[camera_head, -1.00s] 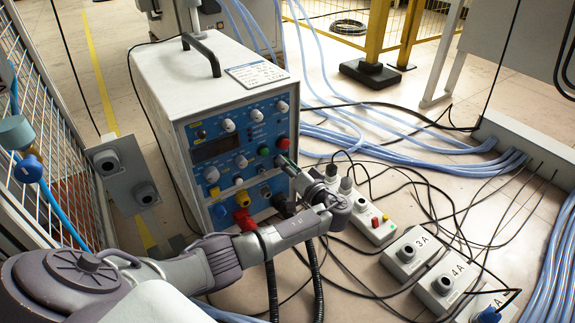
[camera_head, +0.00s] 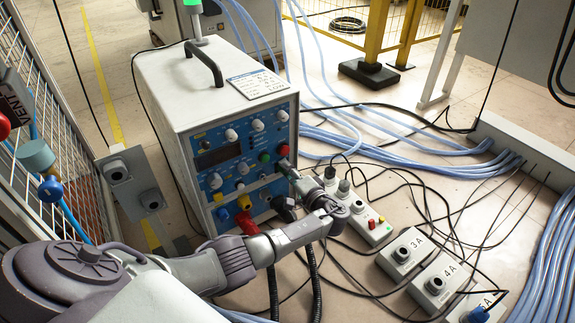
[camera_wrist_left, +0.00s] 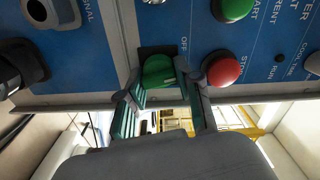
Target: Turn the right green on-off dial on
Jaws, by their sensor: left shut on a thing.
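The green on-off dial (camera_wrist_left: 157,70) shows in the left wrist view, on the blue panel below the word OFF. In that view my left gripper (camera_wrist_left: 160,92) has its two fingers on either side of the dial and is shut on it. In the head view my left gripper (camera_head: 288,170) reaches the right edge of the heater's front panel (camera_head: 215,180), and it hides the dial there. The heater (camera_head: 175,90) is a white box with a blue front. My right gripper is not in view.
A red button (camera_wrist_left: 223,70) sits close beside the right finger, with a green button (camera_wrist_left: 232,8) above it. Red (camera_head: 246,223) and black plugs are under the panel. Grey boxes (camera_head: 402,253) and loose cables lie on the floor at right.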

